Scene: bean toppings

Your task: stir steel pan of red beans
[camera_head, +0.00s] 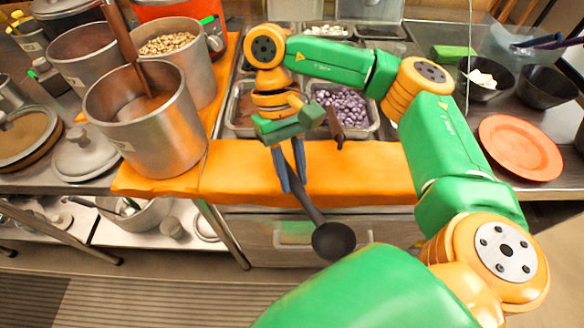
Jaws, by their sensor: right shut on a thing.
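My right gripper (290,186) hangs in front of the counter, its blue fingers pointing down and shut on the handle of a black ladle (333,240). The ladle slants down to the right. Its bowl shows in front of the drawer fronts, below the orange counter edge. A steel pan (229,122) with reddish-brown contents, which look like red beans, sits behind the gripper and is partly hidden by it. My left gripper is not in view.
A tall steel pot (152,128) with a brown stick in it stands on the left, near a pot of pale beans (168,44). An orange plate (519,147) and dark bowls (547,86) are on the right. The orange strip (370,172) before the pans is mostly clear.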

